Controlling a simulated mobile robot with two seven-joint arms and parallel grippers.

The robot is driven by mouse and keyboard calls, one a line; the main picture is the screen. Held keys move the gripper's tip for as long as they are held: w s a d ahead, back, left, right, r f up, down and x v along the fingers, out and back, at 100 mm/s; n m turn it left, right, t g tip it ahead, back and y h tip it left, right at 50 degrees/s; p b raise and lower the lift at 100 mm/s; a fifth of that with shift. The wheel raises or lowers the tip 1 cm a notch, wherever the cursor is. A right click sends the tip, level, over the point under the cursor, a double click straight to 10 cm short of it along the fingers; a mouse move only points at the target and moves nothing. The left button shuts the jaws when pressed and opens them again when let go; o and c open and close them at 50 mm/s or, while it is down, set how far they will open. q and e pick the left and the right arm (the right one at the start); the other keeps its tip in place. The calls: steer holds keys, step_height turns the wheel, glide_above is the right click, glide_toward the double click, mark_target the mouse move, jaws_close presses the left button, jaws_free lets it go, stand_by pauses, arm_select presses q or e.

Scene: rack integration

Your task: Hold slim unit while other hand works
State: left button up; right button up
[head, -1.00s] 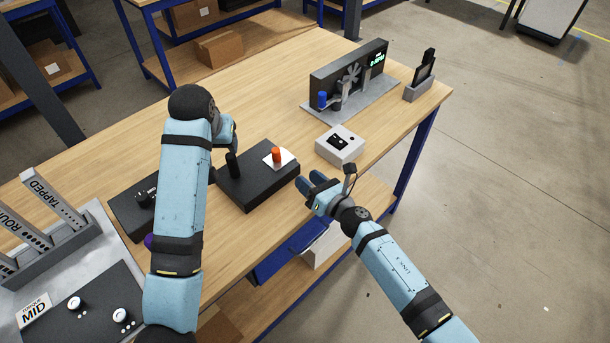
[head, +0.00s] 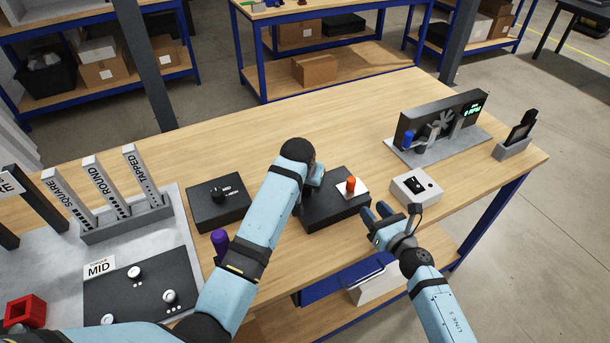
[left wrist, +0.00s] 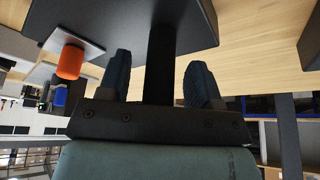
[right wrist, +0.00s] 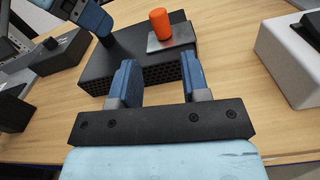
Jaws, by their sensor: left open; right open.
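A black box (head: 335,208) stands near the table's front edge. It bears a white plate with an orange knob (head: 351,185) and a black post (right wrist: 107,40). My left gripper (head: 312,190) is at this box, partly hidden by its own arm. In the left wrist view its open fingers stand either side of the black post (left wrist: 160,62); I cannot tell whether they touch it. My right gripper (head: 377,222) is open and empty, just right of the box's front. The right wrist view shows the box's perforated side (right wrist: 150,72) beyond the fingers. I cannot tell which thing is the slim unit.
A grey box with a black top patch (head: 415,187) stands right of the black box. A fan fixture (head: 440,125) is behind it. Left are a black knob box (head: 218,204), a purple handle (head: 220,241) and a rack of labelled bars (head: 125,223). The table's back middle is clear.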

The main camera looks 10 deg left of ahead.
arm_select(q)
steer(key=shift+w+f, duration=0.2)
steer(key=shift+f, duration=0.2)
jaws_close()
stand_by(1.3)
